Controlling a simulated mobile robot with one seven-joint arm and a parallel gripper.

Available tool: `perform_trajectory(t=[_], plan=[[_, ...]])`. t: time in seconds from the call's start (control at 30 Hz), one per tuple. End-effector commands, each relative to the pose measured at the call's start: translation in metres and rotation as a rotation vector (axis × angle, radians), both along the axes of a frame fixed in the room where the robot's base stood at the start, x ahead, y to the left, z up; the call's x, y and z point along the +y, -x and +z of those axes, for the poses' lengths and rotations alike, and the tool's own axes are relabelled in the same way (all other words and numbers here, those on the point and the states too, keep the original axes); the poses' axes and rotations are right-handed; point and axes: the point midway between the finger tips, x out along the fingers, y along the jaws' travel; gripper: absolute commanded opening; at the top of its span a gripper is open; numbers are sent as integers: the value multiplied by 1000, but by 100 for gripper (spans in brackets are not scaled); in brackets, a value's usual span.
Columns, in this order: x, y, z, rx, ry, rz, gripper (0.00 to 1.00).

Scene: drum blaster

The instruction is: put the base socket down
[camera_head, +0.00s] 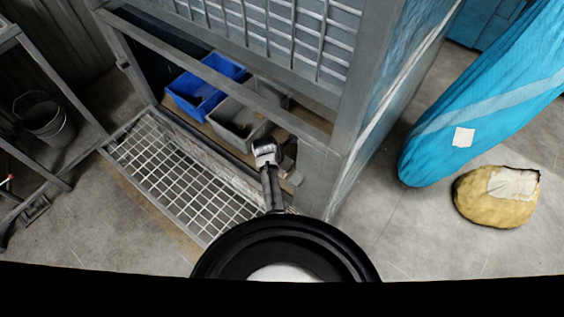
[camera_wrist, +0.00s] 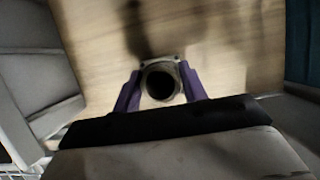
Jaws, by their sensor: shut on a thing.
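The base socket (camera_wrist: 178,76) is a small grey ring-like piece with a dark round hole, seen in the wrist view. My gripper (camera_wrist: 161,83) is shut on it, with one purple finger on each side. A light wooden shelf board (camera_wrist: 218,42) lies beyond the socket. I cannot tell whether the socket touches the board. In the head view my arm reaches into the opening of the metal cabinet (camera_head: 312,173), and the socket cannot be made out there.
A grey bin (camera_head: 222,116) and a blue bin (camera_head: 185,98) stand in the cabinet to the left of my arm. A wire grate (camera_head: 170,165) lies in front. A bucket (camera_head: 46,122) is at far left. A yellow sack (camera_head: 490,210) and blue cover (camera_head: 450,120) are at right.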

Motion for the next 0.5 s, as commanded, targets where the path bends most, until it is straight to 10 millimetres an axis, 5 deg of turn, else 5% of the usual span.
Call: perform_trajectory(t=[0.4, 0.43, 0.5], plan=[[0, -1, -7, -4, 0, 0, 1], [0, 0, -8, -2, 0, -1, 44], [0, 0, -8, -2, 0, -1, 53]])
